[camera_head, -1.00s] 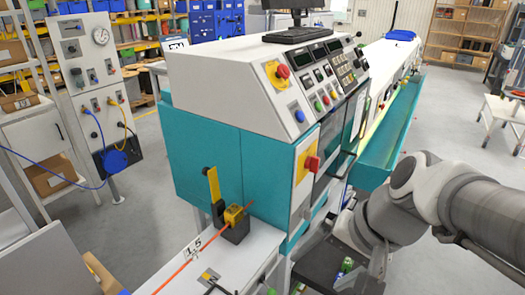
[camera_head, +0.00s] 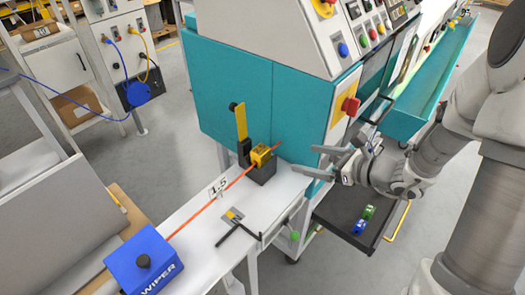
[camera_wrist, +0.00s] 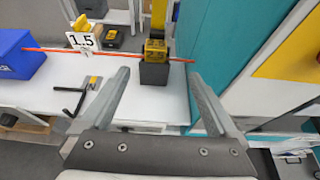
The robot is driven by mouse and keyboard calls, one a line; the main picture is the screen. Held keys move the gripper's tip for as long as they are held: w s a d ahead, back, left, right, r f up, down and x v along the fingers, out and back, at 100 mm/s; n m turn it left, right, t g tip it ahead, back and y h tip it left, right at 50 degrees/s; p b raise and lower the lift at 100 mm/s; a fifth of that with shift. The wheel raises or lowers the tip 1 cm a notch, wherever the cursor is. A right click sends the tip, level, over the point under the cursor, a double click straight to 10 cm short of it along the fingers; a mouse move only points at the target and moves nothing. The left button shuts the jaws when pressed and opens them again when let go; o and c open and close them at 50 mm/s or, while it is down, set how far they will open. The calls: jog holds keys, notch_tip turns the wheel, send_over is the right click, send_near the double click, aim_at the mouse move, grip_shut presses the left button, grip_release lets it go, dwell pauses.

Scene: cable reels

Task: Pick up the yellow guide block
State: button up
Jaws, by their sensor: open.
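The yellow guide block (camera_head: 261,155) sits on a dark grey base (camera_head: 262,173) on the white bench, against the teal machine. An orange cable (camera_head: 208,202) runs through or across it; I cannot tell which. In the wrist view the yellow guide block (camera_wrist: 155,48) is ahead, beyond and between my open fingers. My gripper (camera_head: 318,163) is open and empty, to the right of the block in the head view, with its fingers pointing left toward it. In the wrist view my gripper (camera_wrist: 152,98) shows both fingers spread wide, apart from the block.
A yellow upright lever (camera_head: 241,130) stands just left of the block. A "1.5" sign (camera_head: 218,187), a black hex key (camera_head: 237,229) and a blue wiper box (camera_head: 145,262) are on the bench. The teal machine (camera_head: 230,95) rises behind. A dark tray (camera_head: 350,215) lies below my gripper.

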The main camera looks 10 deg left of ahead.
aim_at(264, 151)
jog(key=p+x, duration=0.1)
jog(key=x, duration=1)
jog(key=shift+a+f, duration=0.15)
jog(key=shift+a, duration=0.2)
jog(key=shift+s+p+x, duration=0.15)
jog(key=shift+p+x, duration=0.2)
jog(key=shift+x, duration=1)
jog(key=shift+s+p+x, duration=0.15)
jog(key=shift+p+x, duration=0.15)
jog(key=shift+x, duration=1.05)
jog(key=shift+a, duration=0.1)
grip_shut()
